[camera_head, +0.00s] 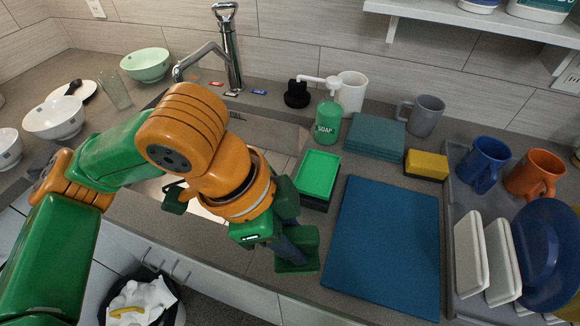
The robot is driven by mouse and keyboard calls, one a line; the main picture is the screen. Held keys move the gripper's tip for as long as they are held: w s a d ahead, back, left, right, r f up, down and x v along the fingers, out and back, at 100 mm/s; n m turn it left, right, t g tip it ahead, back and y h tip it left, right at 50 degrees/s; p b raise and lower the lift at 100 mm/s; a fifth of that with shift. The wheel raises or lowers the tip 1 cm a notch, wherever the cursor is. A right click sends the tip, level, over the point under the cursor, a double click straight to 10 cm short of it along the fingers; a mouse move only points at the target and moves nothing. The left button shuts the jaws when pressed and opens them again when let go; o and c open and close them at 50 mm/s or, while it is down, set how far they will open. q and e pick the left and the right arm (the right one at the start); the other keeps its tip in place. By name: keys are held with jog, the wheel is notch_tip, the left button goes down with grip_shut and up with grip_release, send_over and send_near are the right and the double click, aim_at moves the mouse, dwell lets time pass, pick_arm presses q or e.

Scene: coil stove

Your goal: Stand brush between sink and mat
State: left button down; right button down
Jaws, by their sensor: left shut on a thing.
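My left gripper (291,238) is at the counter strip between the sink and the mat. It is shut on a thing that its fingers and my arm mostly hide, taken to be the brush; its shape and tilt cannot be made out. The blue mat (388,245) lies flat just right of the gripper. The sink (262,132) is left of and behind the gripper, and my left arm covers much of it. My right gripper is not in view.
A green-topped dark block (318,174) stands close behind the gripper. Behind are a soap bottle (328,122), stacked teal cloths (375,136) and a yellow sponge (427,165). A grey rack (464,225) with mugs and dishes stands right. A bin (146,300) is below the counter.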

pick_arm(q)
jog(key=w+f, duration=0.2)
jog(key=f, duration=0.1)
jog(key=w+f, duration=0.2)
jog(key=f, duration=0.1)
jog(key=w+f, duration=0.2)
jog(key=f, duration=0.1)
jog(key=shift+a+p, duration=0.15)
jog(key=shift+p, duration=0.2)
jog(key=shift+f, duration=0.25)
jog(key=shift+f, duration=0.2)
jog(key=c, duration=0.5)
grip_release()
jog(key=shift+r, duration=0.35)
jog(key=v, duration=1.1)
jog(key=shift+w+a+r, duration=0.1)
jog(key=shift+a+r, duration=0.1)
jog(key=shift+r, duration=0.15)
